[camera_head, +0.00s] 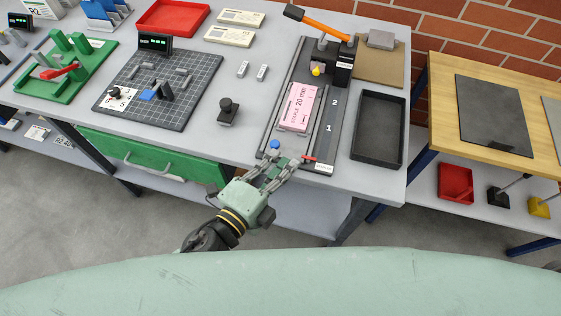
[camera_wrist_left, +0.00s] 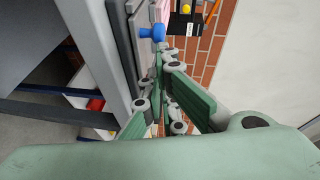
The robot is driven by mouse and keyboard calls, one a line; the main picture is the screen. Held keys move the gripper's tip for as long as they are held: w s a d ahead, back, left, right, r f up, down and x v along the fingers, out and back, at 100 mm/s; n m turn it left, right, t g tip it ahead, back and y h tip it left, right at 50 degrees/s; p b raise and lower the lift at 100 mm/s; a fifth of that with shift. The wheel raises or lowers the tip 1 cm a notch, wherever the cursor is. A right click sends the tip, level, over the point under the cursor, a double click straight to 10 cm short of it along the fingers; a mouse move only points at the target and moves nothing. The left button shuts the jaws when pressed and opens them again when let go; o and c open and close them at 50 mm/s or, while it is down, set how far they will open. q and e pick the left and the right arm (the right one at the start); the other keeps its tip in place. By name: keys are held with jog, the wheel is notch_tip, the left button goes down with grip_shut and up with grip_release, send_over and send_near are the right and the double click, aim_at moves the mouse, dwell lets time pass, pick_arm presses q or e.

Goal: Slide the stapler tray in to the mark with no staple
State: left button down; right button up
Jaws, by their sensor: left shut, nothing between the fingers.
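The stapler (camera_head: 338,62), black with an orange lever (camera_head: 315,24), stands at the back of a dark track. Its grey sliding tray (camera_head: 285,132) carries a pink block (camera_head: 299,106) reading "20 mm". A blue knob (camera_head: 275,145) is at the tray's front end; it also shows in the left wrist view (camera_wrist_left: 152,33). A red pointer (camera_head: 309,158) sits near a small white label (camera_head: 323,168), too small to read. Marks "1" (camera_head: 329,128) and "2" (camera_head: 335,103) lie farther in. My left gripper (camera_head: 284,168) is shut and empty, just in front of the knob; contact is unclear.
A black bin (camera_head: 379,130) stands right of the track. A black-knobbed block (camera_head: 228,112) and a gridded board (camera_head: 160,85) are to the left. A green drawer (camera_head: 150,160) hangs below the table. A wooden table (camera_head: 498,100) stands at the right.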

aim_at(292, 134)
pick_arm(q)
jog(key=shift+w+d+r, duration=0.1)
jog(key=shift+w, duration=0.3)
jog(key=w+d+p, duration=0.1)
jog(key=w, duration=0.2)
jog(key=w+d, duration=0.1)
jog(key=w, duration=0.2)
jog(key=w+d+p, duration=0.1)
jog(key=w, duration=0.2)
jog(key=shift+w+d+p, duration=0.1)
jog(key=shift+w+p, duration=0.1)
jog(key=shift+p, duration=0.1)
